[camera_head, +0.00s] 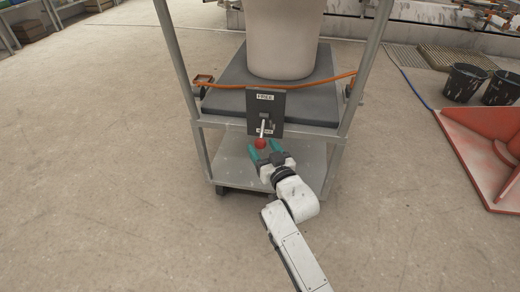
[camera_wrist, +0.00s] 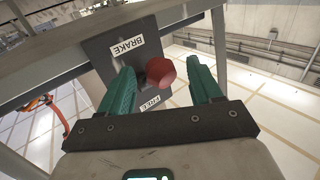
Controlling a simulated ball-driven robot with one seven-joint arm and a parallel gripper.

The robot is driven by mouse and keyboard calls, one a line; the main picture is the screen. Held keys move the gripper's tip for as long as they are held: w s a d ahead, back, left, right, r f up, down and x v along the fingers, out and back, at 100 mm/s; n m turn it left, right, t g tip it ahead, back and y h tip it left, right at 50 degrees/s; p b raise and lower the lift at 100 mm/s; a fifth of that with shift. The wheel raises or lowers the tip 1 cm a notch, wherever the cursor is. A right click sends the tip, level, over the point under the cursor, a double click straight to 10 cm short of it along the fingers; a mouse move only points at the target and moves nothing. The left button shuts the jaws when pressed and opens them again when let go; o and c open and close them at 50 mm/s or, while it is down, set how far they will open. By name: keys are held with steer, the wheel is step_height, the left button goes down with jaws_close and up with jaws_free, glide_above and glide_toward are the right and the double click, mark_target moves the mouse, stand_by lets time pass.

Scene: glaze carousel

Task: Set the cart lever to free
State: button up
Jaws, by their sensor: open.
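The lever plate (camera_head: 281,101) is a dark panel on the front of the cart (camera_head: 205,137). In the head view its upper label (camera_head: 265,97) appears to read FREE; the lower label is partly hidden behind the lever. The pale lever (camera_head: 262,128) slants down over that lower label and ends in a red knob (camera_head: 260,143). In the wrist view the knob (camera_wrist: 161,73) lies between the fingertips, with the BRAKE label (camera_wrist: 127,47) above it and the FREE label (camera_wrist: 150,103) below. My gripper (camera_head: 265,148) is open, its green fingers either side of the knob, with gaps visible.
The cart's uprights (camera_head: 355,90) flank the plate, and an orange cord (camera_head: 305,84) runs across above it. A large pale vessel (camera_head: 283,40) stands on the cart's dark deck. The left floor is clear.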

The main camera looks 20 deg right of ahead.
steer(key=shift+w+a+b, duration=0.15)
steer(key=shift+w+b, duration=0.2)
steer(key=shift+w, duration=0.95)
jaws_close()
